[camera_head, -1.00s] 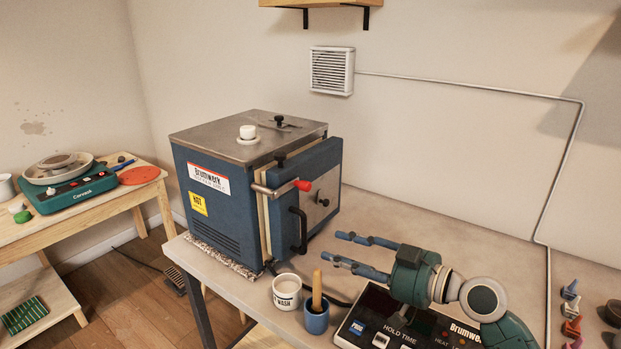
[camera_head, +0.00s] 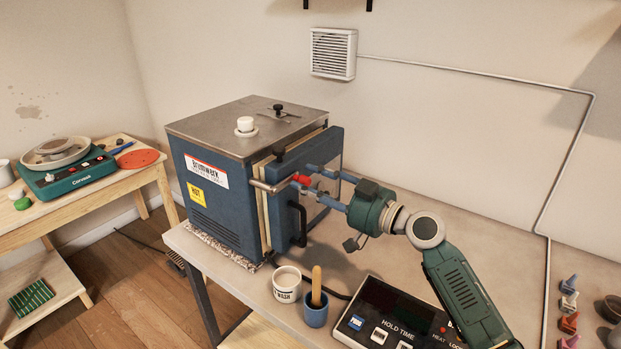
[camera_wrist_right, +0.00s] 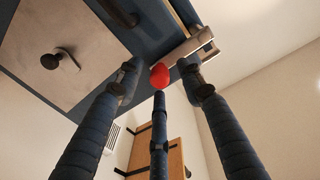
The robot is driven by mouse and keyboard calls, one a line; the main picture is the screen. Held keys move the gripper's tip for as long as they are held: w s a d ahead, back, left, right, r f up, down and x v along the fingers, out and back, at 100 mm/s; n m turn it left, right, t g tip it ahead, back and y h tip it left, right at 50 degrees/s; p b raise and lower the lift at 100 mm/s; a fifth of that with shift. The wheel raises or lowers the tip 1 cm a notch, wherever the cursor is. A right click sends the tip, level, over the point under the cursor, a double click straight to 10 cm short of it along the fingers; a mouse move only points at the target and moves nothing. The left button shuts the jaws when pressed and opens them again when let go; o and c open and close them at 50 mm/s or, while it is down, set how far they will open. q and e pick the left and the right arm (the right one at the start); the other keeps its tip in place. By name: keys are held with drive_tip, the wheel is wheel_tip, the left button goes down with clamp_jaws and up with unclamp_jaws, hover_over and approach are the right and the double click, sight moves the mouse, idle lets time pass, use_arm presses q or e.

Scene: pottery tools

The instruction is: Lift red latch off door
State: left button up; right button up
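The kiln door (camera_head: 313,205) is a blue slab on the front of the blue kiln, and it is closed. The latch is a metal bar (camera_head: 270,186) across the door edge with a red knob (camera_head: 301,180) at its end. My right gripper (camera_head: 306,179) is open at the latch, its blue fingers on either side of the red knob. In the right wrist view the red knob (camera_wrist_right: 160,76) sits between the spread fingers, near their tips; contact cannot be told. My left gripper is out of view.
A black door handle (camera_head: 298,224) is below the latch. A white wash cup (camera_head: 287,285), a blue cup (camera_head: 316,309) with a wooden tool and a black control box (camera_head: 390,320) stand on the table in front. The table right of the kiln is mostly clear.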

drive_tip(key=shift+a, duration=0.15)
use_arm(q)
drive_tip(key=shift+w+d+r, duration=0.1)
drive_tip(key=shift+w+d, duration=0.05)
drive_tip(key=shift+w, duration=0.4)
use_arm(e)
drive_tip(key=shift+w, duration=0.15)
drive_tip(key=shift+c, duration=0.3)
drive_tip(key=c, duration=0.9)
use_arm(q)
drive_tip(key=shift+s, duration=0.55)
use_arm(e)
clamp_jaws()
